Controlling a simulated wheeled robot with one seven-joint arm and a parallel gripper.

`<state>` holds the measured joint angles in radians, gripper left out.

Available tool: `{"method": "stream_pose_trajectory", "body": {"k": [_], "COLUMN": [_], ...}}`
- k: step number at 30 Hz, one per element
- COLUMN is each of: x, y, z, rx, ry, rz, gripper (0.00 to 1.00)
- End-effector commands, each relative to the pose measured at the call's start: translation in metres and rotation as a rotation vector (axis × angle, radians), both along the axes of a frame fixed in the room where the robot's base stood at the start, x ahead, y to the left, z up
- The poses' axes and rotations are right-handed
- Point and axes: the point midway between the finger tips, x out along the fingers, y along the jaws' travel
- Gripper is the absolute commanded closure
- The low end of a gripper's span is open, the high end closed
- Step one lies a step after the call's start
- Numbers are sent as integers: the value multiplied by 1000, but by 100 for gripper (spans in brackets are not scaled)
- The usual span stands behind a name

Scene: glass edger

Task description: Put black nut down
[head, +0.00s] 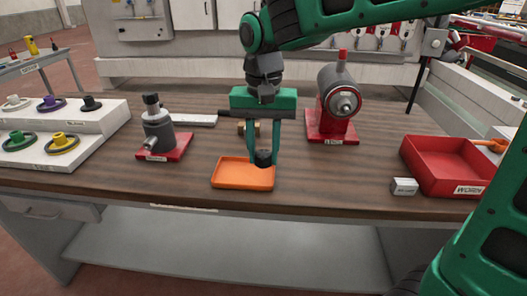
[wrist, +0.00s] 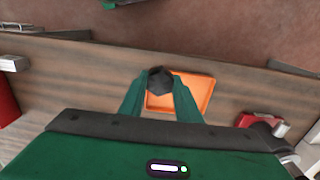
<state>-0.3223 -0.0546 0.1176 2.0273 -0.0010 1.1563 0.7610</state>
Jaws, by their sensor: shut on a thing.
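My green gripper (head: 263,155) is shut on the black nut (head: 263,158), which sits between its fingertips. In the head view the nut appears over the back right part of the orange tray (head: 242,184). In the wrist view the nut (wrist: 160,81) is between the two fingers and overlaps the left part of the tray (wrist: 204,98). The tray is shallow and lies near the table's front edge; its visible floor looks empty. I cannot tell for sure whether the nut touches the tray.
A grey device on a red base (head: 165,144) stands left of the tray. A grey motor-like unit on a red base (head: 333,125) is behind right. A white stepped rack (head: 105,122) with coloured parts is at left.

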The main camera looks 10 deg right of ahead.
Motion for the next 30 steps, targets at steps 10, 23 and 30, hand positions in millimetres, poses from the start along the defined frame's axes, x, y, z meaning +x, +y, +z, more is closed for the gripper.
{"method": "stream_pose_trajectory", "body": {"k": [10,23,30], "x": [12,25,25], "y": [-57,-112,-112], "z": [-34,-69,-97], "rx": [-1,0,0], "ry": [3,0,3], "rz": [-7,-1,1], "gripper": [100,100,100]}}
